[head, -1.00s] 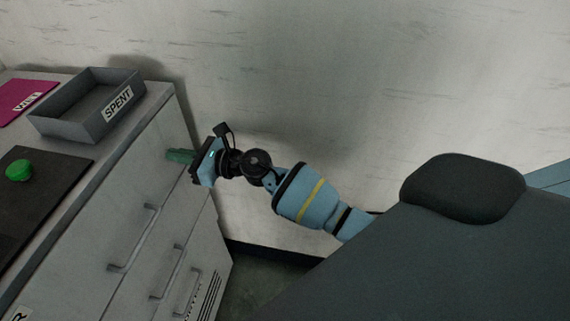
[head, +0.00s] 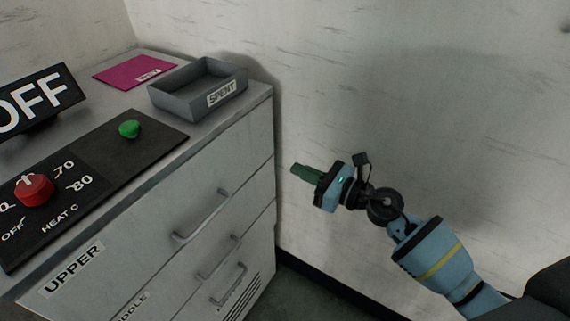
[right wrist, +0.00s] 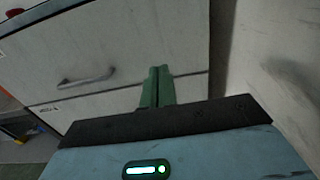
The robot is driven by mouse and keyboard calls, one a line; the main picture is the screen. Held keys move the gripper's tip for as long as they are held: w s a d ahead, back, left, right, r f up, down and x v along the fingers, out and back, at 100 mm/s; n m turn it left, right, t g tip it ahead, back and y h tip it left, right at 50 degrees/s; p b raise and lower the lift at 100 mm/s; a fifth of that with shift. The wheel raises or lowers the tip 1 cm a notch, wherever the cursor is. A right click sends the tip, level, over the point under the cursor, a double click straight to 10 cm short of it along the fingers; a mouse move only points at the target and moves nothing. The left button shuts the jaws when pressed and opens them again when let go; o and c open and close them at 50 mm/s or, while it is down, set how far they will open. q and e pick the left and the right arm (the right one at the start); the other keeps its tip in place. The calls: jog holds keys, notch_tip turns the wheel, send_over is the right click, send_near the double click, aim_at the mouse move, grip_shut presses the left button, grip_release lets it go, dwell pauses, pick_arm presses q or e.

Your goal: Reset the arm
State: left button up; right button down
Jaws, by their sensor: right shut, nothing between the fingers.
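My right gripper (head: 304,171) has green fingers and a blue body. In the head view it is in the air to the right of the drawer cabinet, in front of the white wall, apart from both. Its fingers are shut with nothing between them and point left toward the cabinet's side. In the right wrist view the green fingers (right wrist: 158,87) lie together, with the drawer fronts behind them. My left gripper is not in view.
The cabinet (head: 250,140) has drawers with protruding handles (head: 202,216). On top are a grey tray marked SPENT (head: 168,98), a magenta mat (head: 118,74), a black panel with a green button (head: 129,129) and a red knob (head: 34,189), and an OFF sign (head: 36,100). Free air surrounds the gripper.

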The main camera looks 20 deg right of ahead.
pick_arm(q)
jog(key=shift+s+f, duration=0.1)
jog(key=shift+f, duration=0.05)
pick_arm(e)
jog(key=shift+v, duration=1.05)
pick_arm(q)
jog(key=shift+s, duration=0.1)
pick_arm(e)
jog(key=shift+a, duration=0.1)
